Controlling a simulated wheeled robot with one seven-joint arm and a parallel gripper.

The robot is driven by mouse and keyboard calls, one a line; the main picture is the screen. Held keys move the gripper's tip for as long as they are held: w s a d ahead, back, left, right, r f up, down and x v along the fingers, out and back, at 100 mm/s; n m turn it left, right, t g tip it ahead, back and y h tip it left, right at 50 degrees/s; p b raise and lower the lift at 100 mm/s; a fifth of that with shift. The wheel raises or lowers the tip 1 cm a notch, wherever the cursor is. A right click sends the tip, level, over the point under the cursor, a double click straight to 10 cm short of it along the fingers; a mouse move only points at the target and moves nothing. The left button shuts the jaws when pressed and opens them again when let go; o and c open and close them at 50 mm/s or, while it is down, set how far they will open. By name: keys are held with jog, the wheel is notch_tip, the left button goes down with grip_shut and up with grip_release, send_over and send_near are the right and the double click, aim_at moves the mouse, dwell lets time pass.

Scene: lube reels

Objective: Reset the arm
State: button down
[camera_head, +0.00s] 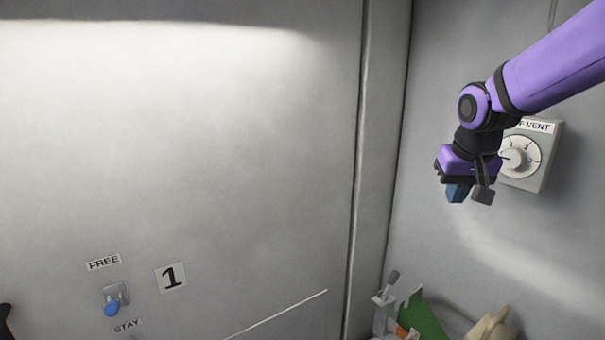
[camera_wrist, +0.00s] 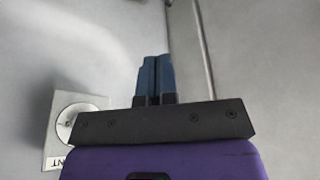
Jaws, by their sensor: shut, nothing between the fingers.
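My gripper (camera_head: 470,193) is on the end of the purple arm at the upper right of the head view. It hangs in front of the right wall, just left of a dial box. In the wrist view my gripper (camera_wrist: 154,62) shows its two blue fingers side by side, shut, with nothing held. Part of the dial box is hidden behind my wrist in the head view.
The dial box (camera_head: 541,165) with a "VENT" label is on the right wall; its dial (camera_wrist: 72,120) shows left in the wrist view. A blue-tipped switch (camera_head: 113,305) sits between "FREE" and "STAY" labels. A green part (camera_head: 424,318) stands low at right.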

jog(key=s+r, duration=0.2)
jog(key=s, duration=0.9)
jog(key=s+d+r+n+t, duration=0.1)
jog(key=s, duration=1.1)
jog(key=shift+r+y, duration=0.3)
jog(key=shift+r, duration=0.1)
jog(key=shift+a, duration=0.1)
